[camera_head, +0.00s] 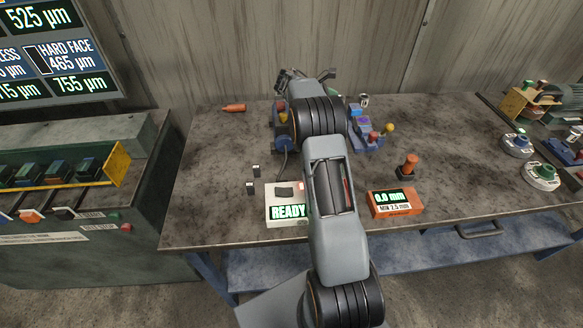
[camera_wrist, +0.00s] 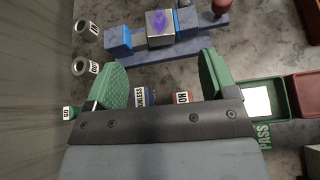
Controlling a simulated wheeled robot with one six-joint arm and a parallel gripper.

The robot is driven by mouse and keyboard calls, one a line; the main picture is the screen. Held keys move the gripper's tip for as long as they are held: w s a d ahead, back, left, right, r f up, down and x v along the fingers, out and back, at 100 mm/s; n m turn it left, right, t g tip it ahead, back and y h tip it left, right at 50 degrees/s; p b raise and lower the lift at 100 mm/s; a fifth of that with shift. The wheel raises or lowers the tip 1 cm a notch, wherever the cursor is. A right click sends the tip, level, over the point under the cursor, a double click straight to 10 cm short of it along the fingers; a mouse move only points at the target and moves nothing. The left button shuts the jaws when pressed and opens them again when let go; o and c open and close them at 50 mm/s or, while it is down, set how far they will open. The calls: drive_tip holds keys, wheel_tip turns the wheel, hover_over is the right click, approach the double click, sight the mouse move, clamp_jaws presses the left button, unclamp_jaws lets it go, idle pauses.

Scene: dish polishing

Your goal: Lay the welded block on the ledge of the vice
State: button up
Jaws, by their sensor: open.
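In the wrist view, a silver block with a purple mark on top (camera_wrist: 160,24), which looks like the welded block, sits between the blue jaws of the vice (camera_wrist: 118,42). Whether it rests on the ledge or is clamped, I cannot tell. My gripper (camera_wrist: 164,66) has its two green fingers wide apart, with nothing between them, just short of the vice in the picture. The vice also shows in the head view (camera_head: 368,142), right of my arm, which partly hides it. My gripper's end is at the back of the bench there, small and unclear.
A white READY box (camera_head: 288,213) and an orange gauge (camera_head: 396,204) stand near the bench's front. A green PASS tray (camera_wrist: 270,130) and a red tray (camera_wrist: 306,94) lie right in the wrist view. Labelled cylinders (camera_wrist: 85,66) stand left. The bench's left part is mostly clear.

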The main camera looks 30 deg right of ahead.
drive_tip(key=s+a+r+m+t+y, duration=0.25)
drive_tip(key=s+a, duration=0.25)
drive_tip(key=a, duration=0.3)
drive_tip(key=s+a+r+m+t+y, duration=0.2)
drive_tip(key=s+a+r+m+y, duration=0.15)
drive_tip(key=a, duration=0.55)
drive_tip(key=s+a+f+m+t+y, duration=0.1)
drive_tip(key=s+a+m+t+y, duration=0.1)
drive_tip(key=s+a, duration=0.5)
drive_tip(key=s+a+f+m+t+y, duration=0.1)
drive_tip(key=s+a+m+t+y, duration=0.1)
drive_tip(key=s+a, duration=0.6)
drive_tip(key=s+m+y, duration=0.1)
drive_tip(key=s+m, duration=0.1)
drive_tip(key=shift+a+f+m+y, duration=0.25)
drive_tip(key=shift+f+m+y, duration=0.05)
drive_tip(key=shift+f+m, duration=0.1)
drive_tip(key=shift+d, duration=0.15)
